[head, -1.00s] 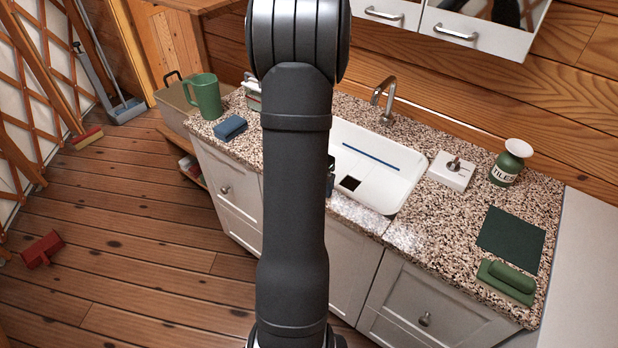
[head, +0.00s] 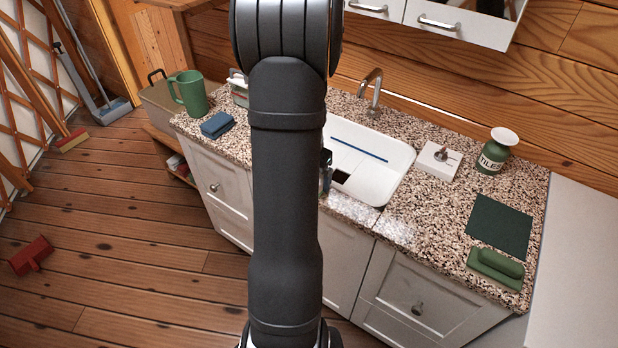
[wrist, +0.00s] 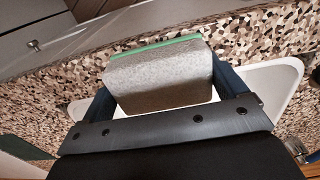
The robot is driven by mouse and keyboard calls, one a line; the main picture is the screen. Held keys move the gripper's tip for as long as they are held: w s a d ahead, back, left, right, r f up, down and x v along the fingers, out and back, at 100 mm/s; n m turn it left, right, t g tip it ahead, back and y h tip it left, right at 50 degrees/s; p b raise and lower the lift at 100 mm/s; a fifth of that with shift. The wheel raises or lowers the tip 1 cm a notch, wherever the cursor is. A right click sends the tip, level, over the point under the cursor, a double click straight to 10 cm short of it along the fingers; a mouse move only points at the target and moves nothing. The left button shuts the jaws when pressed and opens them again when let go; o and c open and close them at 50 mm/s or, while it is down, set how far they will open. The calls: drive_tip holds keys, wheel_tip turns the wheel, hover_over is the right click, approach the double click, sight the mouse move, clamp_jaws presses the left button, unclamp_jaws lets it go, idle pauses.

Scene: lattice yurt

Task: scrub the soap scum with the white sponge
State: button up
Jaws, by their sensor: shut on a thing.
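The white sponge (wrist: 160,78), greyish white with a green layer along its far edge, is clamped between the two fingers of my gripper (wrist: 163,85) in the wrist view. The white sink shows behind and below it. In the head view my arm hides the sponge and most of the gripper; only a dark part of the gripper (head: 326,172) shows at the sink's left side. Whitish, cloudy soap scum (head: 398,230) lies on the speckled counter right of the sink's front corner. A similar pale patch (head: 350,207) lies on the strip in front of the sink.
The white sink (head: 385,180) has a blue strip and a faucet (head: 372,90) behind it. A white block (head: 438,161), green jar (head: 494,152), dark green sheet (head: 499,226) and green-handled block (head: 496,267) stand right. A green mug (head: 190,93) and blue sponge (head: 217,125) are left.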

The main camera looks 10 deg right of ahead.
drive_tip(key=shift+r, duration=3.2)
drive_tip(key=w+a+f+n, duration=0.1)
drive_tip(key=w+a+n, duration=0.2)
drive_tip(key=a, duration=0.3)
drive_tip(key=w+a+f+n, duration=0.2)
drive_tip(key=w+a+n, duration=0.1)
drive_tip(key=a+n, duration=0.3)
drive_tip(key=shift+f, duration=0.25)
drive_tip(key=shift+a, duration=0.1)
